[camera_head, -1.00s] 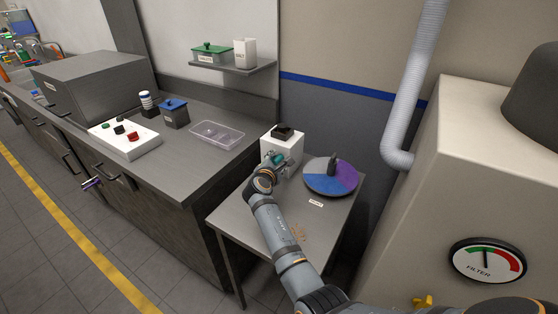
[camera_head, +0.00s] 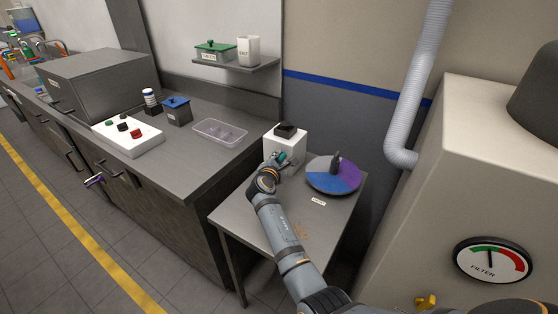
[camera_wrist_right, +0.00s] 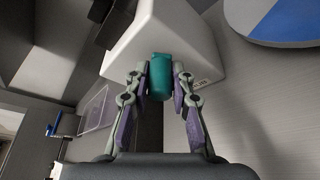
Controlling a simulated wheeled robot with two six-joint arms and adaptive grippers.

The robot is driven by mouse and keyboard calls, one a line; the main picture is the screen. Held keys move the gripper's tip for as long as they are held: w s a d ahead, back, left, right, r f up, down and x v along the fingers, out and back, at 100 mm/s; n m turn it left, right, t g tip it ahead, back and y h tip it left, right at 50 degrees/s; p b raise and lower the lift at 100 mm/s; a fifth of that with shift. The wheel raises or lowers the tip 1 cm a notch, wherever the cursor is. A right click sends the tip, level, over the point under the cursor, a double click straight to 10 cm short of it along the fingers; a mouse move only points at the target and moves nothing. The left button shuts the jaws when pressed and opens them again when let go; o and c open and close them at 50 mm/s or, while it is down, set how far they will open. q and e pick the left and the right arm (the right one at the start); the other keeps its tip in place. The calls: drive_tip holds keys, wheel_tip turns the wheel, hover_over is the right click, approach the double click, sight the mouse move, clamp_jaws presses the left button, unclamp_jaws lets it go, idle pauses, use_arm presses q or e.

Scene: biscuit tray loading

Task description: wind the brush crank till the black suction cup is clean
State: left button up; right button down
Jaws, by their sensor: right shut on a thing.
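A white box (camera_head: 286,150) with a black block (camera_head: 285,130) on top stands at the back of the small grey table. Its teal crank handle (camera_head: 281,155) sticks out on the near side. My right gripper (camera_wrist_right: 160,78) is shut on the teal handle (camera_wrist_right: 160,75), with one finger on each side of it. In the right wrist view the white box (camera_wrist_right: 165,35) is right behind the handle. Brush bristles are not visible. I cannot single out the black suction cup. My left gripper is not in view.
A blue and purple disc (camera_head: 320,181) with a dark upright piece (camera_head: 336,161) stands right of the box. A clear tray (camera_head: 220,133), a white board with coloured knobs (camera_head: 128,137) and a blue-lidded bin (camera_head: 177,111) are on the counter. The filter machine (camera_head: 478,170) stands at the right.

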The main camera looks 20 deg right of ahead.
drive_tip(key=shift+s+d+f+b, duration=0.1)
drive_tip(key=shift+f+b, duration=0.3)
drive_tip(key=m+b, duration=0.1)
drive_tip(key=b, duration=0.2)
drive_tip(key=f+m+t+b, duration=0.1)
drive_tip(key=m+b, duration=0.1)
drive_tip(key=f+m+t+b, duration=0.1)
drive_tip(key=b, duration=0.2)
drive_tip(key=shift+s+d+f+b, duration=0.15)
drive_tip(key=shift+s+b, duration=0.1)
drive_tip(key=shift+b, duration=0.1)
drive_tip(key=shift+m+b, duration=0.6)
drive_tip(key=shift+b, duration=0.15)
drive_tip(key=c, duration=1.2)
unclamp_jaws()
drive_tip(key=shift+o, duration=0.2)
drive_tip(key=shift+w+t, duration=0.1)
drive_tip(key=shift+t, duration=0.2)
drive_tip(key=shift+r, duration=0.2)
